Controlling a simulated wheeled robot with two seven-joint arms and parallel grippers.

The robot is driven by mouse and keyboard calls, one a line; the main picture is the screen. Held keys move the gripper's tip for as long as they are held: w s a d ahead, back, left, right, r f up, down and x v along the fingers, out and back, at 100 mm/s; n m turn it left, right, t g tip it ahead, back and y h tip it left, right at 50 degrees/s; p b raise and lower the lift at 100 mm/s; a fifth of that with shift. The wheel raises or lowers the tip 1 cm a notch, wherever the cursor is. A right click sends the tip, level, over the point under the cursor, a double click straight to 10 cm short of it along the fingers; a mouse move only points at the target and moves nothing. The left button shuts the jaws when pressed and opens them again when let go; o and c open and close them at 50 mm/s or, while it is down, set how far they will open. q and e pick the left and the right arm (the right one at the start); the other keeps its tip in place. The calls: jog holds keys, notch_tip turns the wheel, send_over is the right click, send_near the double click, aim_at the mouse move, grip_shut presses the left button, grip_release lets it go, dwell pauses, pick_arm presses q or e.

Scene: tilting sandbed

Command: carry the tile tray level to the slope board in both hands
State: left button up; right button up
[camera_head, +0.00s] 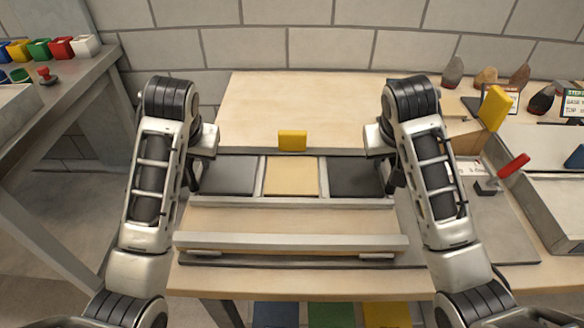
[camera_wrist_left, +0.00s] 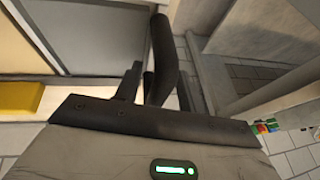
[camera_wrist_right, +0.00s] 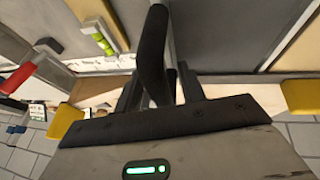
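The tile tray (camera_head: 292,202) lies across the bench in the head view, with two dark panels either side of a pale middle panel. It looks level. My left gripper (camera_head: 194,180) is at its left end and my right gripper (camera_head: 391,180) at its right end. A dark upright handle stands between the fingers in the left wrist view (camera_wrist_left: 162,60) and right wrist view (camera_wrist_right: 152,60). Whether the fingers press on it is unclear. A broad pale wooden board (camera_head: 300,105) lies behind the tray; I cannot tell whether it is the slope board.
A yellow block (camera_head: 292,140) stands at the tray's far edge. A long metal-edged bar (camera_head: 290,241) lies in front. A red-handled tool (camera_head: 512,166) and grey trays (camera_head: 560,205) are on the right. Coloured bins (camera_head: 60,48) stand on the left bench.

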pick_arm(q)
jog(key=v, duration=0.7)
jog(key=shift+r, duration=0.15)
pick_arm(e)
jog(key=shift+s+a+r, duration=0.15)
jog(key=shift+r, duration=0.35)
jog(key=r, duration=0.2)
jog(key=a, duration=0.1)
jog(key=shift+s+r, duration=0.25)
jog(key=shift+r, duration=0.15)
jog(key=shift+s+r, duration=0.1)
jog(key=shift+r, duration=0.15)
jog(key=shift+s+r, duration=0.1)
jog(key=shift+s, duration=0.35)
jog(key=shift+v, duration=1.25)
pick_arm(q)
jog(key=shift+s, duration=0.1)
pick_arm(e)
jog(key=shift+d, duration=0.15)
